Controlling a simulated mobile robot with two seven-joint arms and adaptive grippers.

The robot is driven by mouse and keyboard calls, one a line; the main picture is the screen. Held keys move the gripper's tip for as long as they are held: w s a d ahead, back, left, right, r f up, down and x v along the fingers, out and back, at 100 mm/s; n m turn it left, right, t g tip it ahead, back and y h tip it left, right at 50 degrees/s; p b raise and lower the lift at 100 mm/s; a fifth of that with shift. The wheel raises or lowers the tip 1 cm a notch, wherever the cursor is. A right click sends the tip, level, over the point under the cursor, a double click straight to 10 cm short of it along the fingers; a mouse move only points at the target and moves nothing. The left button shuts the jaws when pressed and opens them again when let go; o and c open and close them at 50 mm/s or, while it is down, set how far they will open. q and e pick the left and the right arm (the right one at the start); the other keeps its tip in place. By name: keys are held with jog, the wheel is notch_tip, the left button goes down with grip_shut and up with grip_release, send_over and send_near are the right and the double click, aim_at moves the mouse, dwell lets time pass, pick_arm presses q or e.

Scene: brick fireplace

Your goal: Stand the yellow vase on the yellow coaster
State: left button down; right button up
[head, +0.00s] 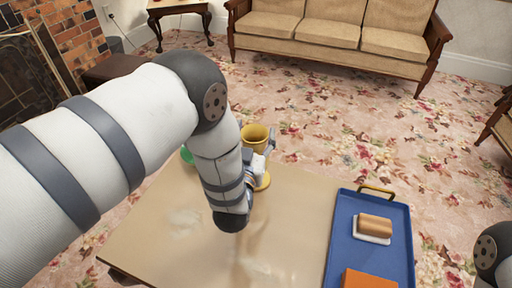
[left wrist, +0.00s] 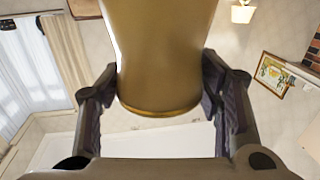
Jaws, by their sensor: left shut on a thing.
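The yellow vase (head: 255,133) stands roughly upright above the far part of the table in the head view, its open mouth showing. My left gripper (head: 258,165) is shut on it; my own arm hides much of the grip. In the left wrist view the vase (left wrist: 163,65) fills the space between the two fingers (left wrist: 163,100). A yellow rounded edge, seemingly the yellow coaster (head: 263,182), shows just below the vase. I cannot tell whether the vase touches it. My right gripper is out of view; only part of that arm shows.
The tan table (head: 290,230) has clear room at front. A blue tray (head: 343,235) at right holds a brown roll-like thing (head: 375,224) on a white dish and an orange block (head: 368,279). A green thing (head: 186,155) is partly hidden behind my left arm.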

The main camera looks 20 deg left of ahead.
pick_arm(q)
jog(key=shift+w+f+b, duration=0.25)
jog(key=shift+f, duration=0.7)
jog(key=shift+w+f+b, duration=0.2)
jog(key=shift+f, duration=0.7)
jog(key=shift+f, duration=0.2)
jog(key=shift+c, duration=2.4)
grip_release()
jog(key=shift+r, duration=0.15)
jog(key=shift+s, duration=0.35)
jog(key=s+d+p, duration=0.1)
jog(key=s, duration=1)
jog(key=shift+s+d, duration=0.2)
jog(key=shift+d, duration=0.1)
